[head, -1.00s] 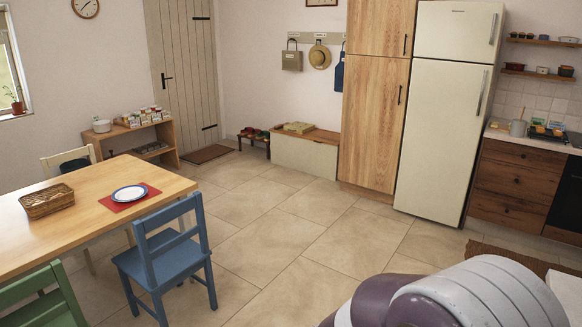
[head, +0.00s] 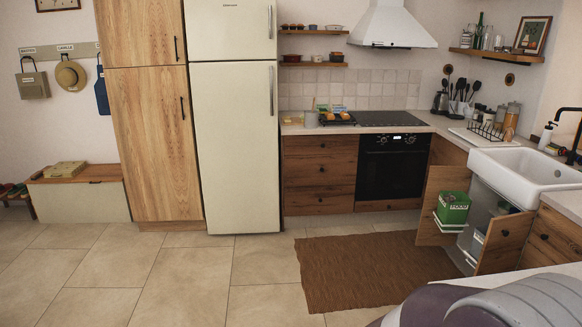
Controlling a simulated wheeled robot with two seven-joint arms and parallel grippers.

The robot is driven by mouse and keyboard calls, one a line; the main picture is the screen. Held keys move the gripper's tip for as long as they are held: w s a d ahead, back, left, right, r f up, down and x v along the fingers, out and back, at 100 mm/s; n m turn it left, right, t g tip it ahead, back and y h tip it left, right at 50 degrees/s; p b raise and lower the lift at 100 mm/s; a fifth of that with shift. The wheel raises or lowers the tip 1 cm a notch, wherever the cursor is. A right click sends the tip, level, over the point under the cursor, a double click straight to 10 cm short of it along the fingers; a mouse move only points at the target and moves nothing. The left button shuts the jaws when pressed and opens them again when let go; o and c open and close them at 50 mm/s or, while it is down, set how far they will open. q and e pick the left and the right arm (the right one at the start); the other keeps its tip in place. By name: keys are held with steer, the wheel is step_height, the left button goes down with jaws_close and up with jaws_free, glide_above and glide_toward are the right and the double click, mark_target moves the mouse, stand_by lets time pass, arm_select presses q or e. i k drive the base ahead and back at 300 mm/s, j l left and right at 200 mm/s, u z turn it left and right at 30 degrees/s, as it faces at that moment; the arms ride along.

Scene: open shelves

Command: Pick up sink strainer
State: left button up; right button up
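I cannot make out a sink strainer in the head view. The white sink (head: 528,170) is at the right, set in the counter, and its basin floor is hidden from this angle. The cabinet under the sink stands open, with one door (head: 503,240) swung out. A green box (head: 453,208) sits in a white holder on the other open door (head: 436,190). Neither of my grippers is in view; only a purple and grey part of my own body shows at the bottom right.
A brown rug (head: 362,268) lies on the floor before the oven (head: 393,172). A dish rack (head: 487,132) and a black tap (head: 577,135) flank the sink. The fridge (head: 235,145) and wooden cupboard (head: 150,140) stand at left. The tiled floor (head: 190,278) is clear at the left front.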

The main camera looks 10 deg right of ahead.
mark_target(449, 197)
steer(key=i+z, duration=0.25)
steer(key=i, duration=0.3)
steer(key=i+z, duration=0.25)
steer(key=i, duration=0.3)
steer(key=i+j+z, duration=0.25)
steer(key=i, duration=0.3)
steer(key=i+z, duration=0.4)
steer(key=i+j+z, duration=0.1)
steer(key=i+z, duration=0.25)
steer(key=i+j+z, duration=0.15)
steer(key=z, duration=0.25)
steer(key=i+j+z, duration=0.25)
steer(key=z, duration=0.15)
